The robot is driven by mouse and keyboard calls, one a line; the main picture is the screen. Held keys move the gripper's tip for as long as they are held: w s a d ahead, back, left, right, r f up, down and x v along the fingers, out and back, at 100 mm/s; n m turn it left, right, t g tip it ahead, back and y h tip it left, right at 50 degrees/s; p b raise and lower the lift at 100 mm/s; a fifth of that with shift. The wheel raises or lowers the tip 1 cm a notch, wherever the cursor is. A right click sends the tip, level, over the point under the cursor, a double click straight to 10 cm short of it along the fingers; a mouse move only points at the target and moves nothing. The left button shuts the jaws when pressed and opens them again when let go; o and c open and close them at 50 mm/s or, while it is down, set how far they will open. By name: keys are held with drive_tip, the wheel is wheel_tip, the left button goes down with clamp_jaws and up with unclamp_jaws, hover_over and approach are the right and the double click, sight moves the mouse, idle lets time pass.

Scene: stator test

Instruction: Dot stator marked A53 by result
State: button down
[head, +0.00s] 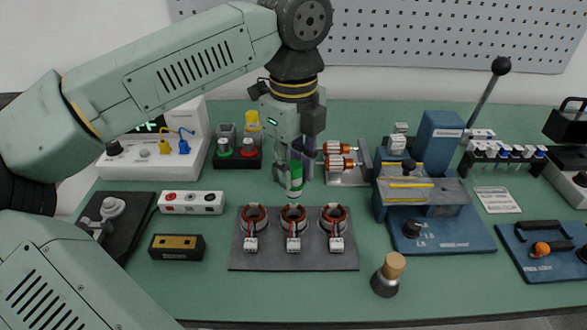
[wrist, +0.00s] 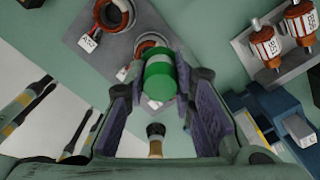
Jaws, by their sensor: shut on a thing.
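Three stators with copper-coloured windings, red leads and white tags stand on a dark plate (head: 343,262): left (head: 254,217), middle (head: 294,218) and right (head: 333,219). The tags are too small to read in the head view. In the wrist view one tag (wrist: 87,42) beside a stator (wrist: 114,14) is only partly legible. My gripper (head: 290,172) is shut on a green-and-white dot marker (head: 295,186), held roughly upright above the middle stator, apparently apart from it. The wrist view shows the marker's green end (wrist: 158,82) between the purple finger pads, partly covering another stator (wrist: 152,42).
A tester (head: 152,150) with a green display and blue and yellow plugs stands back left. A black rack (head: 236,161) holds green and red items. A blue lever press (head: 440,225) stands right. A wooden-topped pot (head: 388,275) stands in front.

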drive_tip(key=shift+r+p, duration=1.15)
drive_tip(key=shift+r, duration=1.05)
